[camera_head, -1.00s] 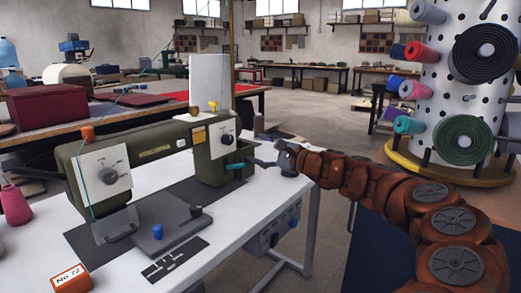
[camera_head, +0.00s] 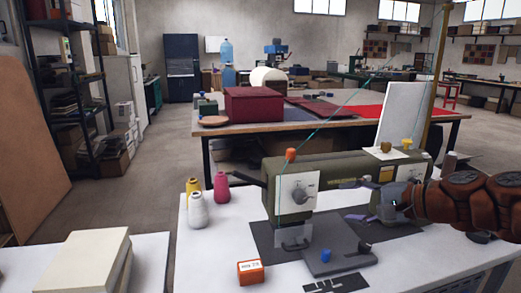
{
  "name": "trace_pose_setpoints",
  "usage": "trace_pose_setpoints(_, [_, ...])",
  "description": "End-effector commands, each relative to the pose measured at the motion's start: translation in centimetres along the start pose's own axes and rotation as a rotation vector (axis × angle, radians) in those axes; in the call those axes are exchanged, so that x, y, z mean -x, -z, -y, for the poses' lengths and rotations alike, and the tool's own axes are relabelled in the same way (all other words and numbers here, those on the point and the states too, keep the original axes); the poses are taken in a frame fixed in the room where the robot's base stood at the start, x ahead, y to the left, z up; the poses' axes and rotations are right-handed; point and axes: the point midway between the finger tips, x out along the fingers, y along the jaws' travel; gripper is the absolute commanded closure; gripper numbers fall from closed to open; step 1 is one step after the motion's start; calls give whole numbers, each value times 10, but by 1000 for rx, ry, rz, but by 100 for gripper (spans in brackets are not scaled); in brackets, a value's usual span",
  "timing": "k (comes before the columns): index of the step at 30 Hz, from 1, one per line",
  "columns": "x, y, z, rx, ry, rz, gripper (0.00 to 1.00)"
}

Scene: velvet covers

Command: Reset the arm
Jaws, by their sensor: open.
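My arm (camera_head: 465,198) reaches in from the right edge, over the right end of a white sewing table (camera_head: 215,260). My gripper (camera_head: 388,200) is at its tip, in front of the right part of the olive sewing machine (camera_head: 335,180). The gripper is open, and I see nothing held in it. The fingers are small and overlap the machine, so I cannot tell whether they touch it.
Thread cones (camera_head: 197,210) and an orange numbered block (camera_head: 250,272) stand on the sewing table. A second white table with a pale box (camera_head: 90,262) is at lower left. Behind is a wooden table with a red box (camera_head: 252,104). Open floor (camera_head: 120,190) lies at left.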

Motion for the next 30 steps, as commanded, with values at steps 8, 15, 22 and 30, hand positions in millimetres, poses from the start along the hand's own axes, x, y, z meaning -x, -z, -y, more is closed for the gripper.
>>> trace_pose_setpoints(8, [4,-144,-35,368,-445,219,38])
trace_pose_setpoints(15, [70,-206,-88,606,-823,362,38])
trace_pose_setpoints(22, [151,-224,-122,725,-1118,451,38])
trace_pose_setpoints(30, [187,-224,-135,756,-1233,481,38])
